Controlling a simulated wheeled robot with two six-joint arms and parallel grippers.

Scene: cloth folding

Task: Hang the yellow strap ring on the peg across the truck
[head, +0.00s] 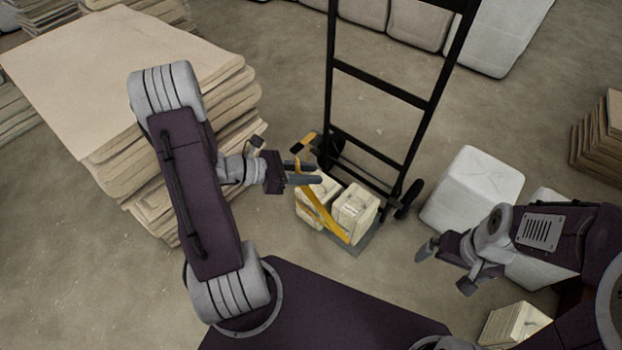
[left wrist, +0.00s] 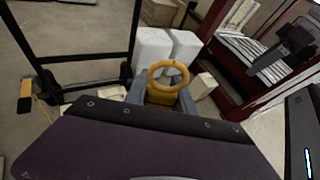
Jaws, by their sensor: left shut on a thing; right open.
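The yellow strap (head: 322,212) slants down across two pale boxes (head: 354,212) on the plate of the black hand truck (head: 379,84). My left gripper (head: 303,174) is shut on the strap's upper end, above the left box. In the left wrist view the yellow ring (left wrist: 168,72) stands up between the fingers. In the head view the fingers mostly hide it. A yellow-and-black fitting (head: 304,143) sits at the truck's left side, just beyond the gripper; I cannot tell whether it is the peg. My right gripper (head: 447,266) is open and empty, right of the truck.
A tall stack of tan sheets (head: 115,70) stands close to my left arm. White blocks (head: 472,190) stand right of the truck, near my right gripper. Another pale box (head: 513,325) lies at the lower right. Bare floor shows left of the truck.

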